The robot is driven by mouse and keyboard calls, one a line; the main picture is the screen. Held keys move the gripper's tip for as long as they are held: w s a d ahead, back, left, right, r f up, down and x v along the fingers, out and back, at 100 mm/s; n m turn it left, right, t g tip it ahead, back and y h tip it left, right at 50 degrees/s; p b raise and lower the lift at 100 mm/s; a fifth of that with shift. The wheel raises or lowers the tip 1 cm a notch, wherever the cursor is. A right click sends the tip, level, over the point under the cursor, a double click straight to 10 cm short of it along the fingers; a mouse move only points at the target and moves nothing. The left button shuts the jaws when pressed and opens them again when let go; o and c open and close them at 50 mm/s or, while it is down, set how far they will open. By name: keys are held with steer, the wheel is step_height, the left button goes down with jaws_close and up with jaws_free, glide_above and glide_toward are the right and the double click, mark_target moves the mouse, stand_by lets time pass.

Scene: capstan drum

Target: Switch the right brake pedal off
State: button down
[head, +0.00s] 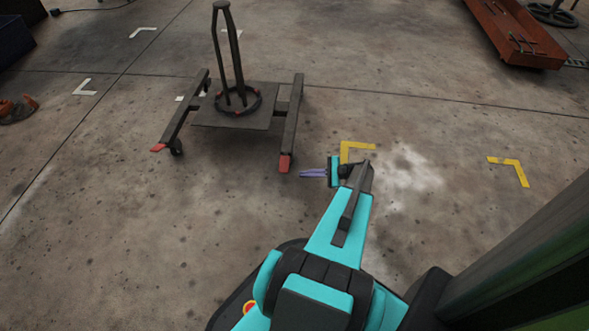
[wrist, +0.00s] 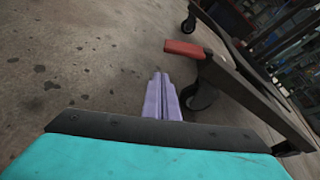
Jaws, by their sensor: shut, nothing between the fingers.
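The right brake pedal (head: 285,163) is a red tab at the near end of the dark cart's right leg. The left brake pedal (head: 158,147) is a similar red tab on the left leg. My gripper (head: 302,173) has purple fingers, shut and empty. In the head view its tips point left and appear just right of and slightly below the right pedal. In the wrist view, the fingers of my gripper (wrist: 158,76) appear left of and below a red pedal (wrist: 184,48), apart from it in the picture. Whether the pedal is on or off is not clear.
The wheeled cart (head: 225,121) carries a flat plate with upright posts and a ring. A caster (wrist: 197,96) sits below the pedal. Yellow floor marks (head: 510,164) lie to the right, and a red tray (head: 515,35) stands at the back right.

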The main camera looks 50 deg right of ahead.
mark_target(285, 162)
steer(key=shift+m+t+h, duration=0.3)
steer(key=shift+m+t, duration=0.1)
steer(key=shift+m, duration=0.1)
steer(key=s+d, duration=0.1)
steer(key=d, duration=0.1)
steer(key=s+d, duration=0.1)
steer(key=d, duration=0.1)
steer(key=shift+s+r, duration=0.25)
steer(key=shift+s, duration=0.05)
steer(key=shift+a, duration=0.1)
steer(key=b+x, duration=0.4)
steer(key=x, duration=0.5)
steer(key=shift+w+a+f, duration=0.1)
steer(key=shift+w+f, duration=0.15)
steer(key=shift+w+a+r, duration=0.1)
steer(key=shift+w+a, duration=0.05)
steer(key=shift+w, duration=0.05)
steer(key=shift+s+a+r+b, duration=0.2)
steer(key=shift+r+b, duration=0.1)
steer(key=shift+r, duration=0.3)
steer(key=shift+s+a+r+b, duration=0.1)
steer(key=shift+a+r+b, duration=0.1)
steer(key=shift+r+b, duration=0.3)
steer(key=shift+s+a+r+b, duration=0.15)
steer(key=shift+a+r, duration=0.05)
steer(key=shift+r, duration=0.5)
